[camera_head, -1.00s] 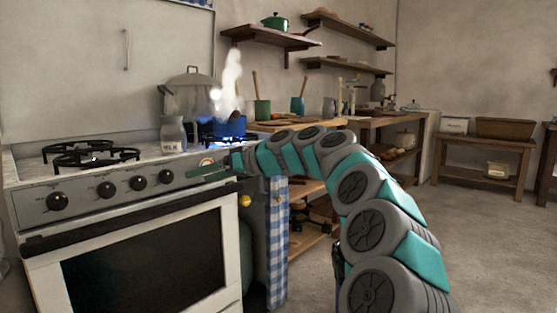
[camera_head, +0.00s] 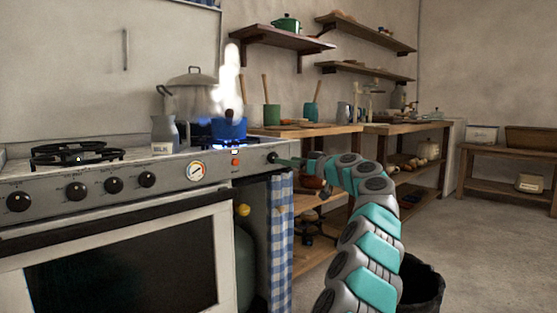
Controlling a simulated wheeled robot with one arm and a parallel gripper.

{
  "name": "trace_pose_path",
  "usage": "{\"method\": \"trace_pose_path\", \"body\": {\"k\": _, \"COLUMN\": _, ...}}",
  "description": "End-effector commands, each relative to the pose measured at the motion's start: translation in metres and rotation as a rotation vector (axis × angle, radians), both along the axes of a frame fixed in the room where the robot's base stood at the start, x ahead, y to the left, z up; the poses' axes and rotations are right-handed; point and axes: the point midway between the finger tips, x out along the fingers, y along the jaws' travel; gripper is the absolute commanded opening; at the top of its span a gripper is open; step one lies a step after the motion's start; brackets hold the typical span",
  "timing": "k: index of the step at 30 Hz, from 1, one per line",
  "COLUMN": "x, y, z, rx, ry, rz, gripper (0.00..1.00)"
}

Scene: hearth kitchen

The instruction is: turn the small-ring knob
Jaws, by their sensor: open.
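The stove's front panel (camera_head: 215,178) carries a row of black knobs. Several are on the left, including one at the far left (camera_head: 19,201) and one (camera_head: 147,179) beside the round gauge. Another knob (camera_head: 272,157) is alone at the panel's right end. The ring marks by the knobs are too small to read. My gripper (camera_head: 284,161) is open, its green fingers at the right-end knob from the right. I cannot tell whether they touch it or are around it.
A blue pot (camera_head: 229,129) steams over a blue flame on the stove, with a grey pot (camera_head: 190,92) behind and a milk jar (camera_head: 164,135) in front. A checked cloth (camera_head: 281,240) hangs below my gripper. A dark bin (camera_head: 421,286) stands right of my arm.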

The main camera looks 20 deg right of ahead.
Motion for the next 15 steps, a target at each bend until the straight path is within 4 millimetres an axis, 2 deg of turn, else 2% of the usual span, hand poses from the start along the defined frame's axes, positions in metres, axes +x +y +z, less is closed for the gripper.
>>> {"method": "trace_pose_path", "body": {"k": 6, "x": 0.023, "y": 0.008, "z": -0.001, "rx": -0.001, "ry": 0.005, "rz": 0.001, "gripper": 0.78}}
{"method": "trace_pose_path", "body": {"k": 15, "x": 0.046, "y": 0.017, "z": 0.0, "rx": -0.001, "ry": 0.004, "rz": 0.001, "gripper": 0.78}}
